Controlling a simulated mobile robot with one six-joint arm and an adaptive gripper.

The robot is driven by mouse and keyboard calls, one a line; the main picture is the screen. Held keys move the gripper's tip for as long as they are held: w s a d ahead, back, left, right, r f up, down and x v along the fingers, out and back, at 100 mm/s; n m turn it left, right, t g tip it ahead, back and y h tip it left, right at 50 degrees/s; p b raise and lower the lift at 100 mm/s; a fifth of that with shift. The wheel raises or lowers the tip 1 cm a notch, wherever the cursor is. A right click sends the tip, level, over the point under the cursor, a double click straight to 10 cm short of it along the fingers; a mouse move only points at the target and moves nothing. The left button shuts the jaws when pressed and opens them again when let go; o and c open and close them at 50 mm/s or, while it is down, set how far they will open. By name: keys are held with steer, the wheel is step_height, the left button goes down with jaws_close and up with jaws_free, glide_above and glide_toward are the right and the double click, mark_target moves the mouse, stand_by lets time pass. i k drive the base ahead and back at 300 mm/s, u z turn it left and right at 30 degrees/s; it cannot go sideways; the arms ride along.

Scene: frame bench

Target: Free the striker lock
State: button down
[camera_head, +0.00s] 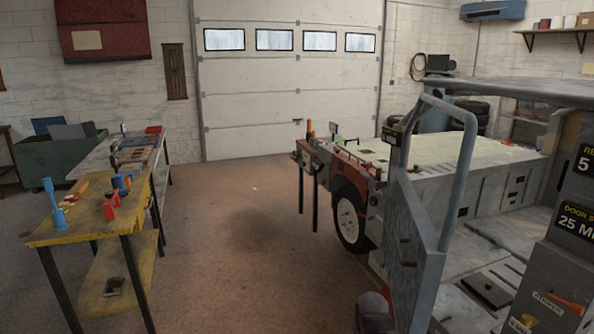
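A vehicle body frame (480,150) stands on the right, with a grey-blue open door (412,255) and a curved tube rail (468,165) at its near side. A grey pillar (560,270) at the right edge carries black labels with yellow and white lettering, partly cut off; one reads "DOOR S..." and "25 M...". Small red, yellow and white tags (548,305) sit low on this pillar. I cannot tell which part is the striker lock. My gripper is not in view. A dark rounded shape (373,312) at the bottom edge is too cropped to identify.
A yellow workbench (85,225) with blue, red and orange tools stands at left, a grey bench (95,158) behind it. The brown floor (240,240) between is clear up to the white garage door (290,100).

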mark_target(547, 291)
steer(key=u, duration=1.4)
steer(key=k, duration=0.05)
steer(key=z, duration=2.85)
